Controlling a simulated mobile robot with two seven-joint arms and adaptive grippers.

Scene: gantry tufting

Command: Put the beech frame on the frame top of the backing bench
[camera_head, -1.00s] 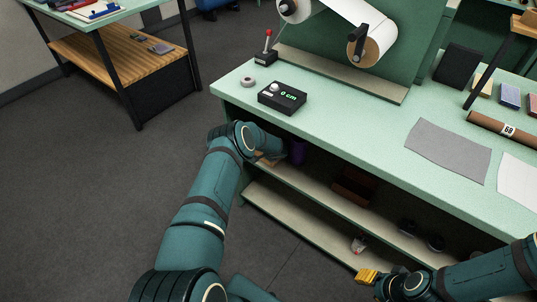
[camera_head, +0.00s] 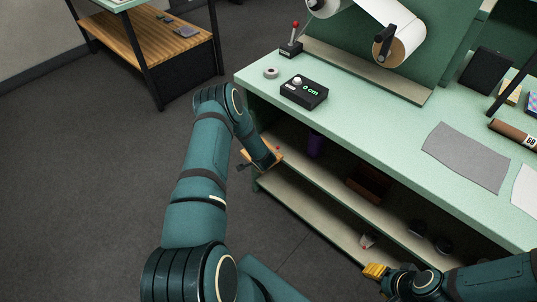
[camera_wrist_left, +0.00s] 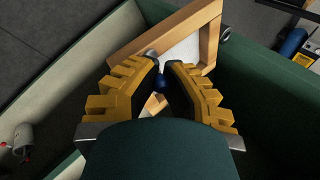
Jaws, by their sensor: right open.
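The beech frame (camera_wrist_left: 209,45) is a pale wooden frame with a white inner area, tilted in the left wrist view. Part of it shows in the head view (camera_head: 249,158) at the left end of the green bench's shelves. My left gripper (camera_wrist_left: 163,68) has its yellow fingers closed in around the frame's near side, which they partly hide. In the head view the forearm mostly hides that gripper. My right gripper (camera_head: 376,270) is open and empty, low in front of the shelves. The green bench (camera_head: 345,125) carries a large roll; I cannot tell which surface is the frame top.
Another table (camera_head: 150,38) is at upper left. Floor between is clear.

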